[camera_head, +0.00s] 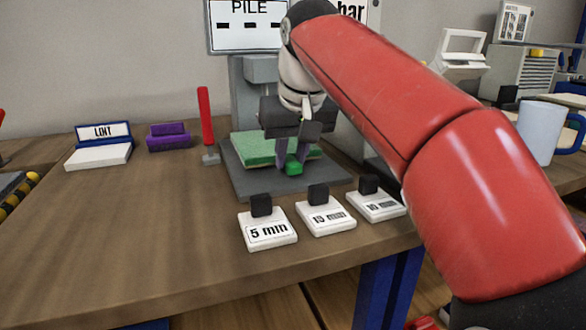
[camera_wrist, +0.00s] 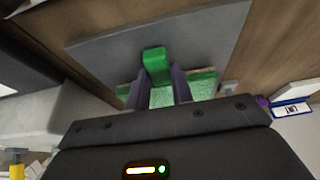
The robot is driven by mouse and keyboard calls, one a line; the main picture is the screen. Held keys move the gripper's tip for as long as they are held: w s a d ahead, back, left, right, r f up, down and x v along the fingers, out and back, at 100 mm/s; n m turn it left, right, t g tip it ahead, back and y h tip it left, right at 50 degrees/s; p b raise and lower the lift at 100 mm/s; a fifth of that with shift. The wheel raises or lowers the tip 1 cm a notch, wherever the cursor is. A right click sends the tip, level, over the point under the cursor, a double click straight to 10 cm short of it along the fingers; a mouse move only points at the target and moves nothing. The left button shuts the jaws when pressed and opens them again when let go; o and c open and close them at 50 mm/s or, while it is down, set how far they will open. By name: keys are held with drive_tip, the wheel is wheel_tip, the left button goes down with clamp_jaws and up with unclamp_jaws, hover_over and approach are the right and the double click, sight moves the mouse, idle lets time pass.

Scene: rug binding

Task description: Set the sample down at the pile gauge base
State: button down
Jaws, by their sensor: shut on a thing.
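The sample (camera_head: 255,149) is a flat green pile pad with a pale edge and a bright green grip block (camera_head: 293,169) at its near side. My gripper (camera_head: 292,162) is shut on the grip block, pointing down, a dark finger on each side. The wrist view shows the green block (camera_wrist: 156,66) between the fingers and the pad (camera_wrist: 203,84) partly hidden behind them. The pile gauge base (camera_head: 240,184) is a flat grey plate under the sample, and it fills the upper wrist view (camera_wrist: 205,42). I cannot tell whether the sample touches the plate.
Timer tiles, including the "5 min" one (camera_head: 268,232), line the table's front edge. A red upright stick (camera_head: 205,120) stands left of the plate, with a purple block (camera_head: 169,138) and the LINT stand (camera_head: 100,150) further left. The gauge column (camera_head: 245,95) rises behind. The front-left table is clear.

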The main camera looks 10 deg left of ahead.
drive_tip(key=shift+f, duration=0.45)
drive_tip(key=c, duration=1.2)
unclamp_jaws()
drive_tip(key=p+v, duration=0.4)
drive_tip(key=v, duration=0.8)
drive_tip(key=shift+p, duration=0.3)
drive_tip(key=shift+r, duration=0.15)
